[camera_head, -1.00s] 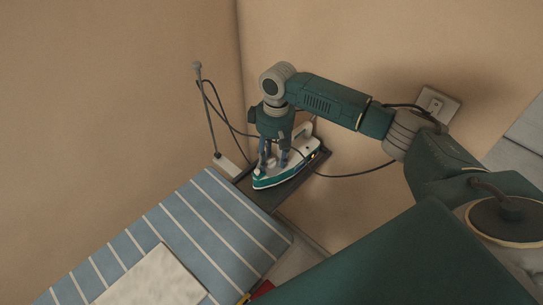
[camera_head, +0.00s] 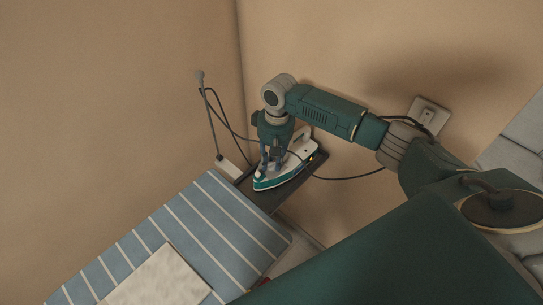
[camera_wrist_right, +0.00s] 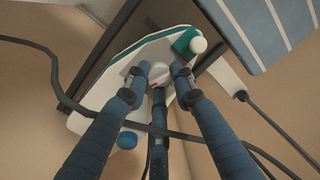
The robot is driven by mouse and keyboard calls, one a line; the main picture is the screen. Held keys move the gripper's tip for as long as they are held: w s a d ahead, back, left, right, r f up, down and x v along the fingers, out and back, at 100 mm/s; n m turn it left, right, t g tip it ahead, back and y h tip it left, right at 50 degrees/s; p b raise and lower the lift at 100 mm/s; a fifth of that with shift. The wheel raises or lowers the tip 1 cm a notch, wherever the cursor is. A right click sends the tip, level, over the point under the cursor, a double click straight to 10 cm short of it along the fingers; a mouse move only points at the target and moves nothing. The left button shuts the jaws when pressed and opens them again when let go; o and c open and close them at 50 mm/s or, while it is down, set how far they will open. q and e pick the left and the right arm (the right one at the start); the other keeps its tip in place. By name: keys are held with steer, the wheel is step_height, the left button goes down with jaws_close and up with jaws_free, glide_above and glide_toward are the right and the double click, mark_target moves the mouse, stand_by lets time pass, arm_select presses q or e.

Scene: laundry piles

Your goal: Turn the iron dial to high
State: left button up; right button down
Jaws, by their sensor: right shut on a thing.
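The white and teal iron (camera_head: 268,184) rests flat on a dark plate at the end of the ironing board. In the right wrist view the iron (camera_wrist_right: 98,97) shows from above, with its white dial (camera_wrist_right: 159,73) carrying a red mark. My right gripper (camera_head: 272,166) points down over the iron. Its three blue fingers are closed around the dial, with their tips at its sides. The fingers hide part of the dial, and I cannot read its setting. My left gripper is in neither view.
The striped blue ironing board (camera_head: 205,225) extends toward the lower left, with a pale folded cloth (camera_head: 155,278) on it. A dark cord (camera_head: 345,178) runs near the iron toward the wall outlet (camera_head: 428,113). A thin upright rod (camera_head: 208,115) stands behind the board. Walls are close behind.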

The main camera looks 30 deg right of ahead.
steer(key=shift+w, duration=0.1)
steer(key=c, duration=1.5)
jaws_free()
steer(key=shift+o, duration=0.2)
steer(key=shift+r, duration=0.15)
step_height(320, 180, up, 12)
steer(key=d, duration=0.1)
